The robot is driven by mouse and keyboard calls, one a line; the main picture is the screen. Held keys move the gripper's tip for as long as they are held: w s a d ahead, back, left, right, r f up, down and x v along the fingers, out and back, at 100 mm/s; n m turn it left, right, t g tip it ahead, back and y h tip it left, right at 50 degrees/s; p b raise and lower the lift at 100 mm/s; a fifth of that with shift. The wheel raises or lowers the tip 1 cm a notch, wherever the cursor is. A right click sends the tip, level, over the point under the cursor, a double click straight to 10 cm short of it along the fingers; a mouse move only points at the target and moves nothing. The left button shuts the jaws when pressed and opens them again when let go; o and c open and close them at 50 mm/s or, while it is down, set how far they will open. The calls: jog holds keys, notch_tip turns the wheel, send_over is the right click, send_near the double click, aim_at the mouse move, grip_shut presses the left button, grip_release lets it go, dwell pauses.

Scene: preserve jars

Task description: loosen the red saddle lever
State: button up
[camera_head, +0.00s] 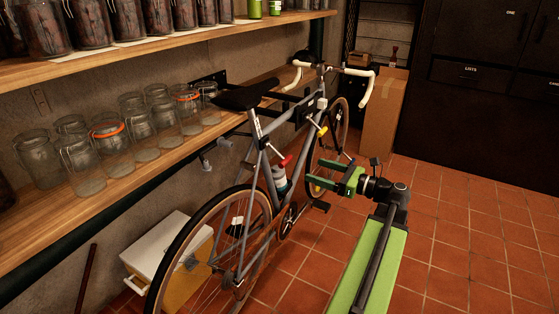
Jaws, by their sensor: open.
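A grey road bicycle (262,168) stands along the wall shelf, its black saddle (246,96) at the top of the seat post. A small red lever (286,160) shows below the saddle, beside the frame and just above a bottle (280,178). A similar yellow lever (322,130) sits further forward and higher. My gripper (317,172) is green, open and empty. In the picture its fingers point left, to the right of the red lever and slightly lower, apart from it. How the red lever's inner end is fixed is too small to tell.
A wooden shelf (150,168) with several glass jars runs along the left wall, with another shelf above. A white-lidded box (165,248) stands behind the rear wheel. A cardboard box (382,112) and dark cabinets stand at the back. The tiled floor at right is clear.

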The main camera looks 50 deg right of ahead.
aim_at(286, 161)
jog(key=x, duration=1.5)
